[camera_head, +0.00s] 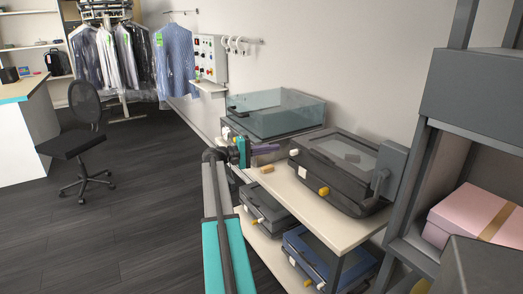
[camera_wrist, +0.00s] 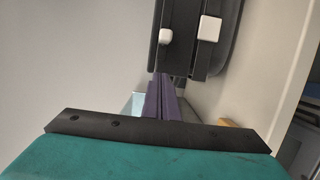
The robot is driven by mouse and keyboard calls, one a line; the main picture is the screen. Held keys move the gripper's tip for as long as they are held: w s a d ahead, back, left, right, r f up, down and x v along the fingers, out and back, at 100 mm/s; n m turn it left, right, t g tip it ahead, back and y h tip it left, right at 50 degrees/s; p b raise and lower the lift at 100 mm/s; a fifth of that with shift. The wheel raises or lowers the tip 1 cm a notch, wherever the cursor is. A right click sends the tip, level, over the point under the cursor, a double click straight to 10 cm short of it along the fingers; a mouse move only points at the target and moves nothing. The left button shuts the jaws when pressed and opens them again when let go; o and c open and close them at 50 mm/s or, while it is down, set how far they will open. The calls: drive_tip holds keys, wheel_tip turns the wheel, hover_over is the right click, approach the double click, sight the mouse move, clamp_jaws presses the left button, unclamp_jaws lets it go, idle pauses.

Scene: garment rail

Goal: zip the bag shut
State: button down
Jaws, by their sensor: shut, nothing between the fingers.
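Garments hang on a rail (camera_head: 103,60) at the far left, some in clear plastic covers with green tags. A blue garment (camera_head: 176,62) hangs beside them near the wall; I cannot tell whether it is bagged. No zip or slider can be made out. My gripper (camera_head: 278,148) is over the bench, far from the garments, its purple fingers pointing right. In the wrist view the fingers (camera_wrist: 163,80) are together and empty. A dark thing with white knobs (camera_wrist: 190,45) lies beyond their tips; I cannot tell whether they touch it.
A pale bench (camera_head: 345,223) carries a dark lidded case (camera_head: 340,175), a wooden block (camera_head: 266,169) and a clear tank (camera_head: 275,112). More cases sit below. A grey shelf (camera_head: 480,75) with a pink box (camera_head: 475,215) stands right. Dark floor lies open around the chair (camera_head: 85,115).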

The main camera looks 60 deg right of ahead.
sight(295, 152)
drive_tip(key=shift+s+a+p, duration=0.2)
drive_tip(key=shift+s+p, duration=0.1)
drive_tip(key=shift+s, duration=0.9)
drive_tip(key=shift+s+a+p, duration=0.2)
drive_tip(key=shift+s+p, duration=0.05)
drive_tip(key=shift+s, duration=0.95)
